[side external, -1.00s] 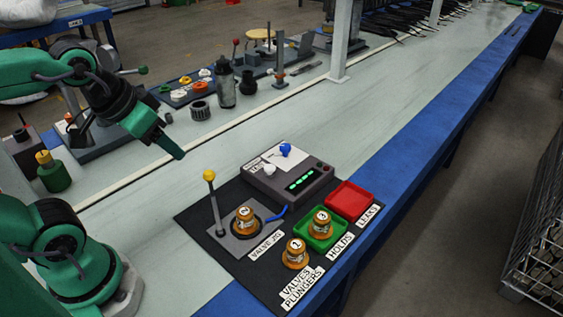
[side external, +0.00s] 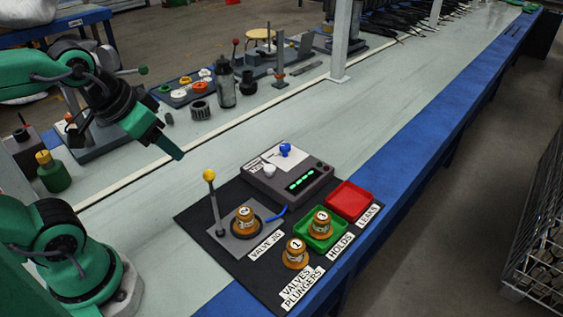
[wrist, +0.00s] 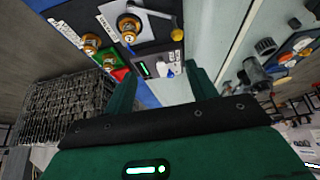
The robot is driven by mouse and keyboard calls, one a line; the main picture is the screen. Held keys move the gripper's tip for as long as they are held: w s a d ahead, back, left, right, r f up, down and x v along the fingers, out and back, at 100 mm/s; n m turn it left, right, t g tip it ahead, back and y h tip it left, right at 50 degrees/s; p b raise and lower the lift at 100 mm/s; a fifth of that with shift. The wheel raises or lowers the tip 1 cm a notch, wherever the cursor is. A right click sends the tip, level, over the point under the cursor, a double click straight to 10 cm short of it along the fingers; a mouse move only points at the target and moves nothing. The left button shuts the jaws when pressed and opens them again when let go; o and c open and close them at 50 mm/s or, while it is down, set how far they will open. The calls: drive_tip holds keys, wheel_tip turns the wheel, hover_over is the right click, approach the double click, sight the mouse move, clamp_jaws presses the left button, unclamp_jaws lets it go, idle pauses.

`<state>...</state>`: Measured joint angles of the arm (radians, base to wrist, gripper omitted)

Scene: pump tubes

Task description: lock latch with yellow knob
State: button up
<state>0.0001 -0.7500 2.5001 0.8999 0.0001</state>
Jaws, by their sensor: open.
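The latch lever with its yellow knob (side external: 209,175) stands nearly upright on the left side of the grey valve jig plate (side external: 228,243). An orange valve marked 2 (side external: 245,218) sits in the jig, beside the lever. The jig also shows at the top of the wrist view, with the valve (wrist: 129,27) in it and the knob (wrist: 176,36) to the right. My gripper (side external: 178,154) hangs above the bench, up and left of the knob and apart from it. In the wrist view its two fingers (wrist: 163,95) are spread with nothing between them.
A grey tester box (side external: 290,178) with blue and white knobs stands behind the jig. A green tray (side external: 318,240) holds one valve; the red tray (side external: 350,200) looks empty. Another valve (side external: 295,254) stands on the black mat (side external: 190,217). Bench between gripper and mat is clear.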

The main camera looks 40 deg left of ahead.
idle(0.4)
drive_tip(key=shift+c, duration=1)
drive_tip(key=n+g, duration=0.5)
hover_over(213, 195)
wheel_tip(213, 195, down, 12)
drive_tip(key=shift+s+a+f, duration=0.1)
drive_tip(key=shift+f, duration=0.1)
drive_tip(key=shift+w+a+f+g, duration=0.15)
drive_tip(key=shift+w+f+g, duration=0.15)
drive_tip(key=shift+f, duration=0.3)
drive_tip(key=shift+f, duration=0.15)
drive_tip(key=shift+s+f, duration=0.1)
drive_tip(key=shift+f, duration=3.65)
